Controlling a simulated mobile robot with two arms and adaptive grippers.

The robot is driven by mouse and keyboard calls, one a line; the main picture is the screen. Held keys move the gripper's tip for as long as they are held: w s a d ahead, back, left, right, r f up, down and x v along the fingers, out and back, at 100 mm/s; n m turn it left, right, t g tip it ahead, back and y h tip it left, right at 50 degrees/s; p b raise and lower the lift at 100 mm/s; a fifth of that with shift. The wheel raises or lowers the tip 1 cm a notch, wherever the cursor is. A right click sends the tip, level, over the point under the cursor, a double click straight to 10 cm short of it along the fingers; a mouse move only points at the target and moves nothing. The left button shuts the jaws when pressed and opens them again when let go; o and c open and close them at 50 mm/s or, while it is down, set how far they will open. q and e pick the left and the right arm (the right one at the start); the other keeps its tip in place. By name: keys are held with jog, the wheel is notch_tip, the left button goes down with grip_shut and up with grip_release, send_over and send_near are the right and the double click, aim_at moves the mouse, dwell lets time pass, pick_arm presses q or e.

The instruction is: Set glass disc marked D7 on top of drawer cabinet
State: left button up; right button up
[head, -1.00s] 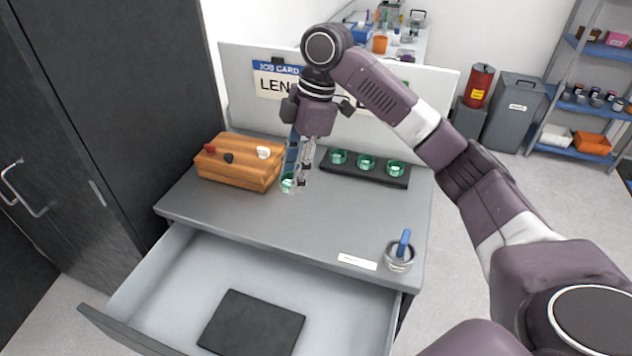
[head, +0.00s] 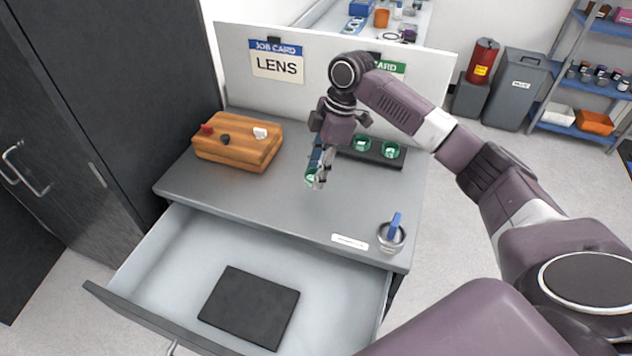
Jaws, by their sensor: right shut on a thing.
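My right gripper (head: 320,181) is shut on a green glass disc (head: 310,178), low over the grey top of the drawer cabinet (head: 235,196). I cannot read the disc's mark or tell whether it touches the top. Two more green discs, one in the middle (head: 361,143) and one at the right (head: 391,150), sit in a black rack (head: 399,163) at the back of the top. The rack's left end is hidden behind my gripper. My left gripper is not in view.
A wooden block (head: 240,155) with small knobs stands at the back left. A metal cup with a blue handle (head: 391,236) and a white label (head: 350,242) are at the front right. The drawer (head: 170,290) is open, with a black mat (head: 249,306) inside. The top's front middle is clear.

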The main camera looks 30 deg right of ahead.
aim_at(316, 195)
jog(key=shift+f+p, duration=0.4)
jog(key=shift+f, duration=2.4)
jog(key=shift+f, duration=0.1)
jog(key=o, duration=1.1)
jog(key=shift+o, duration=0.2)
jog(key=b+v, duration=0.2)
jog(key=v, duration=1)
